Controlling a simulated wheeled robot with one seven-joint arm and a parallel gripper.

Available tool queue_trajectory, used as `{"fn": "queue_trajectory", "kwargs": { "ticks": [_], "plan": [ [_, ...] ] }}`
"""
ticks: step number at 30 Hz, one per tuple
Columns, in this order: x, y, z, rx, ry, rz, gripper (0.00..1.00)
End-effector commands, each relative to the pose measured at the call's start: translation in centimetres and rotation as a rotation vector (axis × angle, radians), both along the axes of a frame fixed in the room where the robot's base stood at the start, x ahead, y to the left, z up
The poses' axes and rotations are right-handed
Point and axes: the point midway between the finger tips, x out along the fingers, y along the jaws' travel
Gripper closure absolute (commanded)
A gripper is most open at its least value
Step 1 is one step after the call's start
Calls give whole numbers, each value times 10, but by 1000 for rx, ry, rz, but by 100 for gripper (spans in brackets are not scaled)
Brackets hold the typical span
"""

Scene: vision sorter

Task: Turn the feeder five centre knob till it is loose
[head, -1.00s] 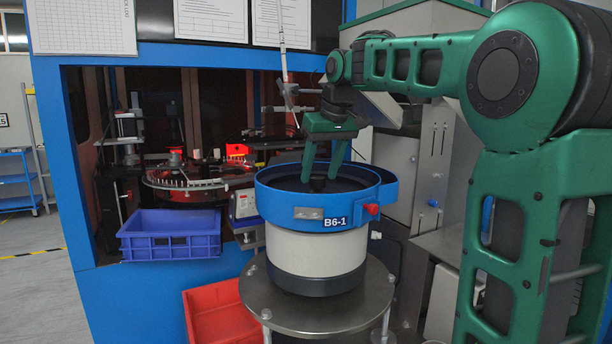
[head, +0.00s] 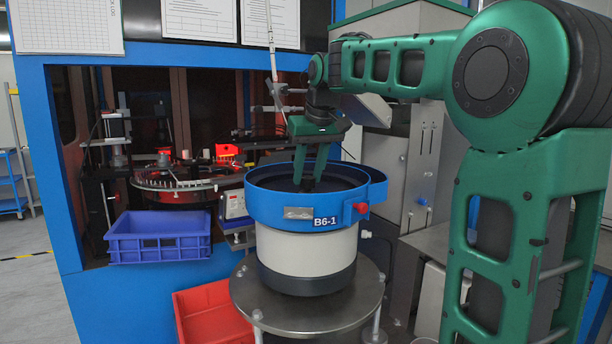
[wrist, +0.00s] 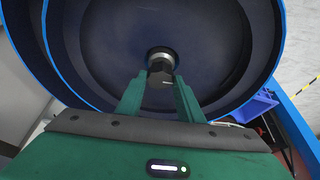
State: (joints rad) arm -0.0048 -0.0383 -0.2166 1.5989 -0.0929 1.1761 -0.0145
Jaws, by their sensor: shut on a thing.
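The feeder is a blue bowl (head: 270,202) on a white drum base, labelled B6-1, in the middle of the head view. The wrist view looks down into its dark inside (wrist: 105,45). The centre knob (wrist: 160,66) is a dark knob on a pale metal collar at the bowl's middle. My green gripper (head: 308,186) reaches down into the bowl from above. In the wrist view my gripper (wrist: 159,84) has its two fingers on either side of the knob, shut on it.
The feeder stands on a round metal table (head: 300,318). A blue crate (head: 160,245) is to its left and a red bin (head: 212,312) lower left. A red button (head: 361,208) sticks out from the bowl's right side. A thin upright rod (head: 271,40) stands behind my gripper.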

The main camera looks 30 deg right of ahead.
Motion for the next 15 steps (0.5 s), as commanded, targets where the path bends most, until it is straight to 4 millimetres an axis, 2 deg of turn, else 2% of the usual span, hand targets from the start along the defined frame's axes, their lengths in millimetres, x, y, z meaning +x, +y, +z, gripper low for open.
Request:
{"fn": "queue_trajectory", "kwargs": {
  "ticks": [6, 15],
  "plan": [
    [0, 1, 0, 0, -1, -65, 89],
    [0, 1, 0, 0, -1, -73, 89]
  ]
}}
